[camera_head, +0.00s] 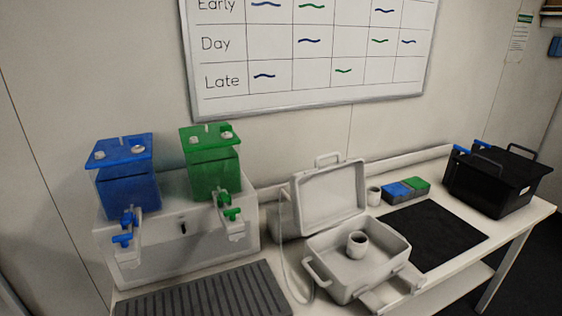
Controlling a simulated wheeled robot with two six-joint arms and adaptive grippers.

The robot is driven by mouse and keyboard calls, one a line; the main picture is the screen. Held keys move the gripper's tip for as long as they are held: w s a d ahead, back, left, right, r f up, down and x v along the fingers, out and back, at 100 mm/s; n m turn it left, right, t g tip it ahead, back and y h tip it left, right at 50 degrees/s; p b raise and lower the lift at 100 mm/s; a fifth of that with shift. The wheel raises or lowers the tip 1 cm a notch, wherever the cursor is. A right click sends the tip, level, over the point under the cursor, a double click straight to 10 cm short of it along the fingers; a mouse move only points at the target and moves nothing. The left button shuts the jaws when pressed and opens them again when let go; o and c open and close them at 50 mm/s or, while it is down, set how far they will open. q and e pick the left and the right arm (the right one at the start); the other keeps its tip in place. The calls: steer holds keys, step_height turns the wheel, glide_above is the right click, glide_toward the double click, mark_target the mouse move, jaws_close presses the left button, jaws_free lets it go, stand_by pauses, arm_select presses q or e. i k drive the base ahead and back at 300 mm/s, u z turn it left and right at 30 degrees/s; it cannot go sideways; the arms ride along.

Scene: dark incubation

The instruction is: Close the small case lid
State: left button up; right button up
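The small case (340,285) is pale grey and stands open on the bench, right of the picture's middle. Its lid (330,198) is raised, roughly upright at the back, with a handle on its top edge. A small pale cup (357,244) stands inside the case's lower half. A handle (316,274) shows on the case's left side, and a pale flap-like part (392,291) sticks out at its front right. Neither of my grippers is in view.
A white tank unit with a blue container (128,180) and a green container (211,168) stands left, behind a ribbed dark mat (215,295). Right are a second cup (374,195), blue and green blocks (406,190), a black mat (435,232) and a black box (495,182).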

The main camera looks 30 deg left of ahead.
mark_target(324, 197)
steer(key=u, duration=0.3)
steer(key=k, duration=0.95)
steer(key=z, duration=1.6)
steer(key=i, duration=2.35)
steer(key=u, duration=1.65)
steer(key=i, duration=0.75)
steer(key=u, duration=0.7)
